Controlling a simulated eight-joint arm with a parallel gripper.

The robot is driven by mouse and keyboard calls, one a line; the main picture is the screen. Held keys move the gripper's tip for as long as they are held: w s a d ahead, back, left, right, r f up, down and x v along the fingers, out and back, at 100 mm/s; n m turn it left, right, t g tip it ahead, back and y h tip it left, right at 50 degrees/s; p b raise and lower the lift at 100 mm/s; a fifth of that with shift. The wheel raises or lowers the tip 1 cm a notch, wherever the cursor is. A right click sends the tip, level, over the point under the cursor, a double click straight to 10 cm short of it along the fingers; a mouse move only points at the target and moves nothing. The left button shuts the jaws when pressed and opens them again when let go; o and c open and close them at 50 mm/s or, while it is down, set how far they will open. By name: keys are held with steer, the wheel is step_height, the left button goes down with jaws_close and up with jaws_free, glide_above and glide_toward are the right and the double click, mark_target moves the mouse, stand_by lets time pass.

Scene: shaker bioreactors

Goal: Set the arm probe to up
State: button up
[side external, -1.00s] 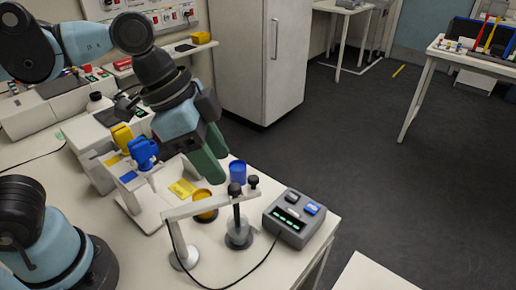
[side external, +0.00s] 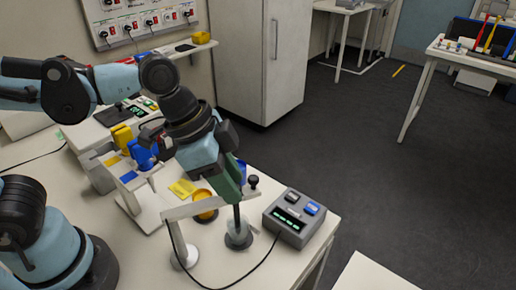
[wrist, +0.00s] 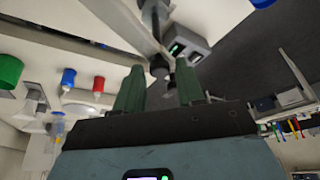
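The arm probe (side external: 237,219) is a dark upright rod hanging from the white arm of a stand (side external: 187,211). Its lower end is at a small grey vessel (side external: 238,238) on the bench. My gripper (side external: 233,192) is right at the top of the probe, and its green fingers hide the probe's knob in the side view. In the wrist view my gripper (wrist: 160,88) has its two fingers apart, with a dark round knob (wrist: 160,69) just ahead of the gap between them. I cannot tell whether a finger touches it.
A grey meter (side external: 299,217) with a lit display stands right of the probe. A dark knob (side external: 253,181) tops the stand arm's end. A cable crosses the bench front.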

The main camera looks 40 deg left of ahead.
jaws_close()
steer(key=shift+r, duration=2.5)
steer(key=shift+o, duration=1.5)
jaws_free()
steer(key=v, duration=1.2)
steer(key=shift+f, duration=0.15)
